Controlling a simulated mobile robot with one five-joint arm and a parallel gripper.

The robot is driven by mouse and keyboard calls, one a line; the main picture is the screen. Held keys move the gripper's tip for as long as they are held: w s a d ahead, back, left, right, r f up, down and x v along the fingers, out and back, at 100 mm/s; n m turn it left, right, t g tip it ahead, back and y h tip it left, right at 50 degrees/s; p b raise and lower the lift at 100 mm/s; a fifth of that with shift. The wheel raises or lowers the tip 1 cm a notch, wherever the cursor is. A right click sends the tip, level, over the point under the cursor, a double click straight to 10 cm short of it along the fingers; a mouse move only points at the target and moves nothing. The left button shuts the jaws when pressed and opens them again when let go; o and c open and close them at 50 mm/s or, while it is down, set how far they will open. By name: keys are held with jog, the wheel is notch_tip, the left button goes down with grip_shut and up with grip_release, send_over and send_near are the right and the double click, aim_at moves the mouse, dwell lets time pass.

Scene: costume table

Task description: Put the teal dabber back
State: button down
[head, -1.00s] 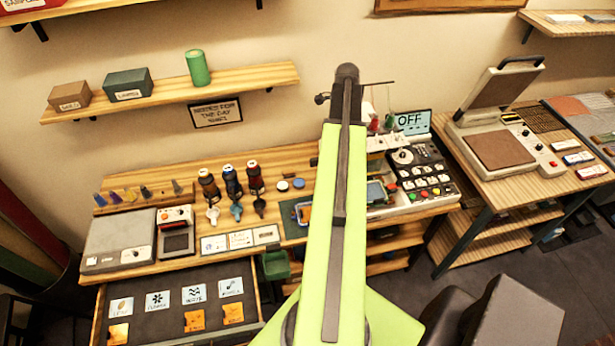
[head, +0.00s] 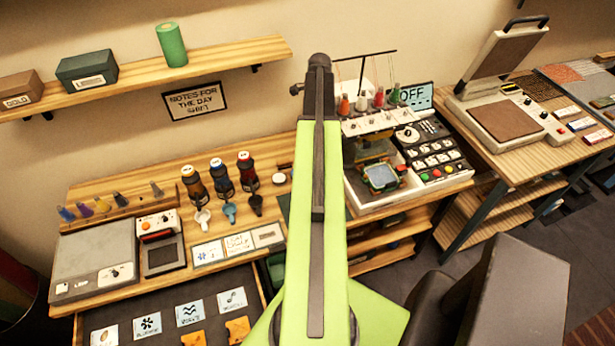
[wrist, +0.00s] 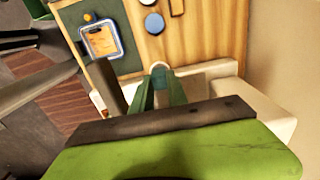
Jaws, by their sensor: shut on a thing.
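In the wrist view, my gripper (wrist: 150,92) is shut on a teal dabber (wrist: 174,92) with a pale round end. It is held above the wooden table beside a green mat; much of it is hidden by my gripper. In the head view the gripper end is hidden behind my lime-green arm. At the table's left back, a wooden rack (head: 138,206) holds several upright dabbers, including a blue one (head: 65,213), a yellow one (head: 102,205) and a grey-brown one (head: 156,188). A wider gap lies between the two rightmost dabbers.
Several bottles (head: 221,177) stand right of the rack, with scoops in front. A grey scale (head: 97,262) sits before the rack. The embroidery machine (head: 375,123) stands right of my arm. An open drawer (head: 170,304) holds cards. A shelf (head: 150,75) hangs above.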

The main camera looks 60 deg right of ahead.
jog(key=shift+f, duration=0.2)
jog(key=f+b, duration=1.8)
jog(key=shift+w+a, duration=0.15)
jog(key=shift+w, duration=0.1)
jog(key=shift+r, duration=0.15)
jog(key=c, duration=1.3)
grip_release()
notch_tip(320, 180, up, 12)
jog(key=p, duration=1.2)
